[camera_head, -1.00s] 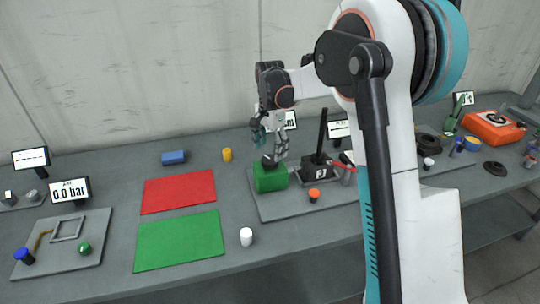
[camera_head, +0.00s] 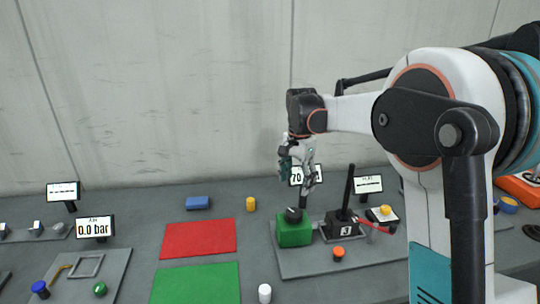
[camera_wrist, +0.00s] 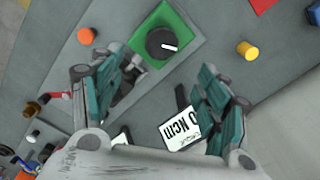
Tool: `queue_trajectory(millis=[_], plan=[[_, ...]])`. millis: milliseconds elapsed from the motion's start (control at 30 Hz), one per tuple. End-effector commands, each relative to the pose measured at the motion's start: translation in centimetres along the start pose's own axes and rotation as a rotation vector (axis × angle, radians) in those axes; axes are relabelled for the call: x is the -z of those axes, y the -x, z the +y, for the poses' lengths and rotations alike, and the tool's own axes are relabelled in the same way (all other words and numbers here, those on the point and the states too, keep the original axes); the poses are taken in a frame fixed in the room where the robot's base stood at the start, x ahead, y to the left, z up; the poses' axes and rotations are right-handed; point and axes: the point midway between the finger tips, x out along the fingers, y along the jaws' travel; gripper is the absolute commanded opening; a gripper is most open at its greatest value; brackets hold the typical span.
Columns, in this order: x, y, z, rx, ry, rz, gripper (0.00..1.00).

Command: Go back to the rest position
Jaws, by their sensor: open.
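My gripper (camera_head: 299,172) is open and empty in the head view, above the green block with a black knob (camera_head: 294,229). In the wrist view, my gripper (camera_wrist: 160,95) shows its two teal-padded fingers spread wide apart. The black knob (camera_wrist: 161,43) on its green block lies beyond the fingertips, and nothing is between the fingers. A sign reading "0 Ncm" (camera_wrist: 183,131) shows between the fingers, partly cut off by the right one.
A black screw jack (camera_head: 343,222) with an upright lever and red handle stands right of the green block. An orange knob (camera_head: 339,252) sits in front. Red (camera_head: 199,238) and green (camera_head: 196,283) mats lie left. A white cylinder (camera_head: 264,292) stands near the front. The wall is behind.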

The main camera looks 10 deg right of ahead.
Motion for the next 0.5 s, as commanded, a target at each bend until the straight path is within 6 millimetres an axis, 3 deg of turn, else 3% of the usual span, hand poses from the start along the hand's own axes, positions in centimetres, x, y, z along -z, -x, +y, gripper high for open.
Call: queue_trajectory(millis=[300,500], plan=[[-3.7,4.3,6.1,0.102,0.213,0.078,0.69],[-6.5,5.9,10.6,0.164,0.366,0.148,0.69]])
